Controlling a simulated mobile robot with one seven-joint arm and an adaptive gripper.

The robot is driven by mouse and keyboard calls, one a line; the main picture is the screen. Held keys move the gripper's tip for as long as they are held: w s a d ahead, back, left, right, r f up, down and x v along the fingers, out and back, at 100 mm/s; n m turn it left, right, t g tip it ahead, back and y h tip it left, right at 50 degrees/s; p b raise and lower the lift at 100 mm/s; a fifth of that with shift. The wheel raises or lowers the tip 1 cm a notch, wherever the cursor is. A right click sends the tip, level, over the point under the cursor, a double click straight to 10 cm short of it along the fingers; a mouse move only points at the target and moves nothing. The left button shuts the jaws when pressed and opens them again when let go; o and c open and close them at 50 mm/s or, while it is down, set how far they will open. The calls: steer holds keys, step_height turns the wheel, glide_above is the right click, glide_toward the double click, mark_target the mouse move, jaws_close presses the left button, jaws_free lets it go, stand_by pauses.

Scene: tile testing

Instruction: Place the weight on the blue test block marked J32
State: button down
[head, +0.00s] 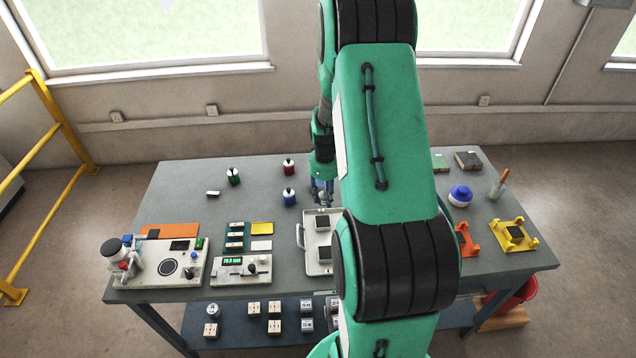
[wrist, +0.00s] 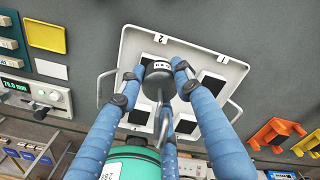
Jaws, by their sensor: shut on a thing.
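My gripper (head: 323,190) is above the back of the table, partly hidden behind my arm in the head view. In the wrist view its blue fingers (wrist: 157,78) are closed around a grey metal weight (wrist: 158,69) with a round, labelled end and a thin stem. The weight is over the back part of the white tray (wrist: 133,44). The tray also shows in the head view (head: 308,268). Small labelled blocks (head: 307,308) sit on the shelf below the table. Their marks are too small to read, and I cannot pick out the one marked J32.
The tray holds several dark-topped pieces. A white device with a display (head: 241,269) and a larger tester (head: 163,263) stand left. Orange (head: 466,240) and yellow (head: 513,235) holders are right.

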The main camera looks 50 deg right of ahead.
steer(key=shift+w, duration=0.1)
glide_above(318, 182)
steer(key=shift+w+f, duration=0.1)
steer(key=shift+f, duration=0.6)
steer(key=shift+f, duration=0.1)
steer(key=shift+f+b, duration=0.4)
steer(key=shift+f, duration=1.25)
steer(key=shift+f, duration=0.15)
steer(key=c, duration=1.2)
jaws_free()
